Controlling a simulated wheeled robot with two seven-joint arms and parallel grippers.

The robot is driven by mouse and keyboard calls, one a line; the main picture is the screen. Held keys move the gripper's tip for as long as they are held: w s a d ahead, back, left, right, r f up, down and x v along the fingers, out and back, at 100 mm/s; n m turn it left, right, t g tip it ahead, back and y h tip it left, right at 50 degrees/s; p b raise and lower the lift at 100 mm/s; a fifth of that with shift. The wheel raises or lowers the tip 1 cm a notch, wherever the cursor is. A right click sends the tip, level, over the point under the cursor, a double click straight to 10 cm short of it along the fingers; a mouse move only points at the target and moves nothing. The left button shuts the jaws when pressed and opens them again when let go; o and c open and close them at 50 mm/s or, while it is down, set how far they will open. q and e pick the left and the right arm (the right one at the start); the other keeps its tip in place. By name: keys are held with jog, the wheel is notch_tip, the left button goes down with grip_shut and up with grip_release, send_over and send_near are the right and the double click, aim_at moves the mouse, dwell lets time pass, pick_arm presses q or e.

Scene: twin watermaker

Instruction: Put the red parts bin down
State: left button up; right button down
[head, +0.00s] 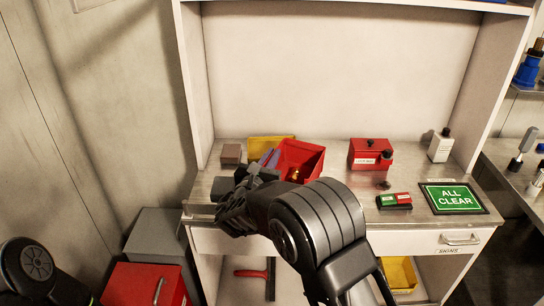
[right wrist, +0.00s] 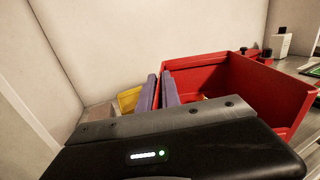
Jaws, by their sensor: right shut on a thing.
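The red parts bin (head: 308,160) is over the left part of the steel worktop, open side up, with a small brass-coloured item inside. My right gripper (head: 268,158) is shut on the bin's left wall. In the right wrist view the two purple-grey fingers of the gripper (right wrist: 161,92) close on the wall of the red bin (right wrist: 235,85). My arm hides the bin's lower front, so I cannot tell whether its base touches the worktop. Only part of my left arm shows at the lower left; its gripper is out of view.
A yellow bin (head: 262,146) stands behind and left of the red one, near a brown block (head: 231,153). To the right are a red box (head: 371,153), a white bottle (head: 440,146), a green-and-red block (head: 394,201) and an ALL CLEAR sign (head: 453,197). Side panels bound the worktop.

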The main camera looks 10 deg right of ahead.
jog(key=shift+f, duration=0.3)
jog(key=c, duration=2)
grip_release()
jog(key=shift+f+b, duration=0.1)
jog(key=shift+b, duration=0.2)
jog(key=o, duration=0.4)
jog(key=shift+o, duration=0.2)
jog(key=shift+s+a+r+p, duration=0.1)
jog(key=shift+r+p, duration=0.6)
jog(key=shift+r, duration=0.05)
jog(key=b+v, duration=0.2)
jog(key=v, duration=1)
jog(key=shift+f, duration=0.15)
